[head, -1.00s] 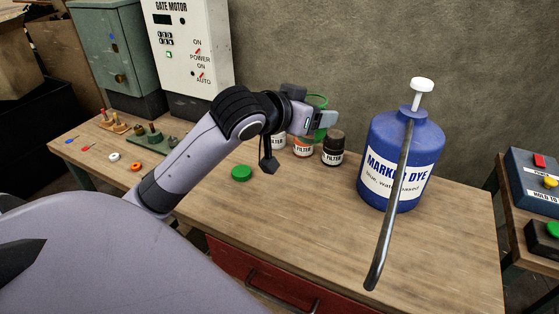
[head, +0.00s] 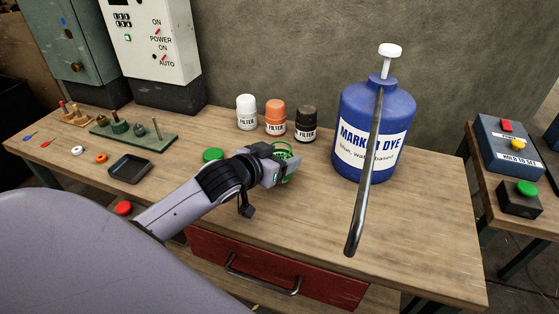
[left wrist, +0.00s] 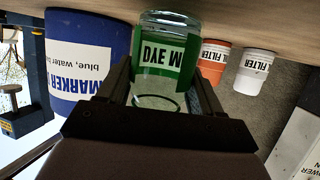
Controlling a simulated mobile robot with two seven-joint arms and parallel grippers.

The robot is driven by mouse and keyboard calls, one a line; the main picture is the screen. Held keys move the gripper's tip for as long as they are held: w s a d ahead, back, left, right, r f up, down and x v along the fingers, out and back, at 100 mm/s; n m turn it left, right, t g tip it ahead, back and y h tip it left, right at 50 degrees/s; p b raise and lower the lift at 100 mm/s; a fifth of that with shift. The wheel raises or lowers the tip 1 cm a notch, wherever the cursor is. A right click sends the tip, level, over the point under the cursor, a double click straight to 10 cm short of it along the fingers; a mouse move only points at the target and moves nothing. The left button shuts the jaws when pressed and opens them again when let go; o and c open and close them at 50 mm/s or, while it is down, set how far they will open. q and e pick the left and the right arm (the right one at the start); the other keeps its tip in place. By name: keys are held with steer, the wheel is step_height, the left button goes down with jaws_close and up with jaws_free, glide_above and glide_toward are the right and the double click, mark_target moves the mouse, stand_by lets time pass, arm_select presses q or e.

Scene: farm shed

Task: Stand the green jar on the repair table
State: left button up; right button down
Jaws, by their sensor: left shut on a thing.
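The green jar (head: 284,149), clear glass with a green band lettered "DYE M", is in my left gripper (head: 285,168). In the left wrist view, which is upside down, the jar (left wrist: 165,52) sits between the two fingers, upright with its open rim up. The gripper is shut on it. The jar is over the middle of the wooden repair table (head: 420,225), in front of the filter bottles. The gripper hides its lower part in the head view, so I cannot tell whether it touches the table. My right gripper is not in view.
A blue marker dye jug (head: 372,125) with a long metal spout stands right of the jar. White (head: 246,108), orange (head: 275,113) and black (head: 306,121) bottles stand behind. A green lid (head: 213,154) lies left, near a black tray (head: 130,168). The table's right front is clear.

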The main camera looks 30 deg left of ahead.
arm_select(q)
steer(key=shift+f, duration=0.3)
steer(key=shift+f, duration=0.1)
steer(key=o, duration=1.1)
steer(key=shift+c, duration=0.2)
steer(key=shift+r, duration=0.2)
steer(key=shift+s, duration=0.35)
steer(key=v, duration=1.1)
steer(key=shift+s, duration=0.15)
